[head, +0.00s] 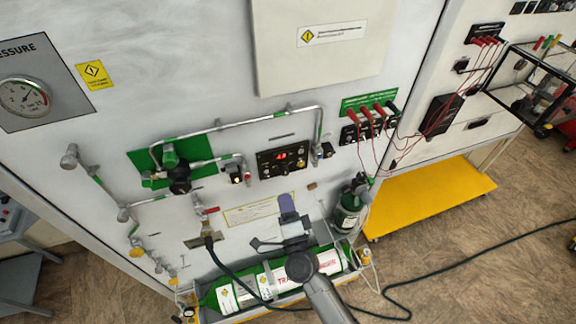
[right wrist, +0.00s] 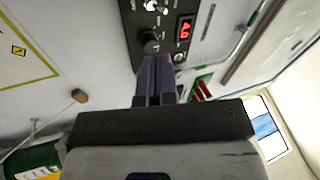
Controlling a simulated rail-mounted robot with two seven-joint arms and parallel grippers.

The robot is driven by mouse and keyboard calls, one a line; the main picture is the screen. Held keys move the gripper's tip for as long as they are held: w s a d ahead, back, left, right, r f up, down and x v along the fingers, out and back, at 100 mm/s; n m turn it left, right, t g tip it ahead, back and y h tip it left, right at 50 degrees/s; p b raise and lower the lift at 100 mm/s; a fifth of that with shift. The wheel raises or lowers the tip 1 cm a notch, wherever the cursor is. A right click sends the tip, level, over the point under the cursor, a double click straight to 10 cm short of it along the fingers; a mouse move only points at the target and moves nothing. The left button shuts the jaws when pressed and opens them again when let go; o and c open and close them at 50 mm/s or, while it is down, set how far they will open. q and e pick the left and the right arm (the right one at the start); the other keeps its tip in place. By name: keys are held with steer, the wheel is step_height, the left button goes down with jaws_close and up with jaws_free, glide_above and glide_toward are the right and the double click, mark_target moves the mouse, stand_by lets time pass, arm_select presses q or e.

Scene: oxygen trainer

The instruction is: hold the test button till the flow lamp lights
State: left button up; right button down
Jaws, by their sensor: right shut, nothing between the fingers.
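A black control panel (head: 283,160) with a lit red display is on the white wall. In the right wrist view, this panel (right wrist: 160,22) shows a red display (right wrist: 185,30), switches, a dark round knob (right wrist: 150,42) and a small pale round part (right wrist: 180,57). I cannot tell which part is the test button or the flow lamp. My right gripper (head: 287,203) is shut and empty, below the panel in the head view. Its purple fingers (right wrist: 157,68) point toward the panel's lower edge near the knob and hide part of it. Contact cannot be told. My left gripper is not in view.
Pipes and valves (head: 175,172) run along the wall left of the panel. Red leads (head: 378,112) plug in at its right. A green cylinder (head: 330,262) lies in a tray below, with a small upright cylinder (head: 346,212) nearby. A dark hose (head: 480,240) crosses the floor.

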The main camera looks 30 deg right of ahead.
mark_target(301, 165)
steer(key=s+d+r+m+g+h, duration=0.1)
steer(key=s+d+m+g+h, duration=0.4)
steer(key=m+h, duration=0.6)
steer(key=shift+s+d+m+g+h, duration=0.4)
steer(key=shift+d+m+g, duration=0.55)
steer(key=shift+m+g, duration=0.15)
steer(key=w+d+b, duration=0.2)
steer(key=w, duration=0.6)
steer(key=shift+w+b, duration=0.25)
steer(key=shift+b, duration=0.1)
stand_by(0.6)
steer(key=shift+w+d, duration=0.1)
steer(key=shift+w, duration=0.1)
steer(key=shift+w+d+r, duration=0.1)
steer(key=shift+w, duration=0.15)
steer(key=shift+w+b, duration=0.35)
steer(key=shift+b, duration=0.05)
stand_by(3.2)
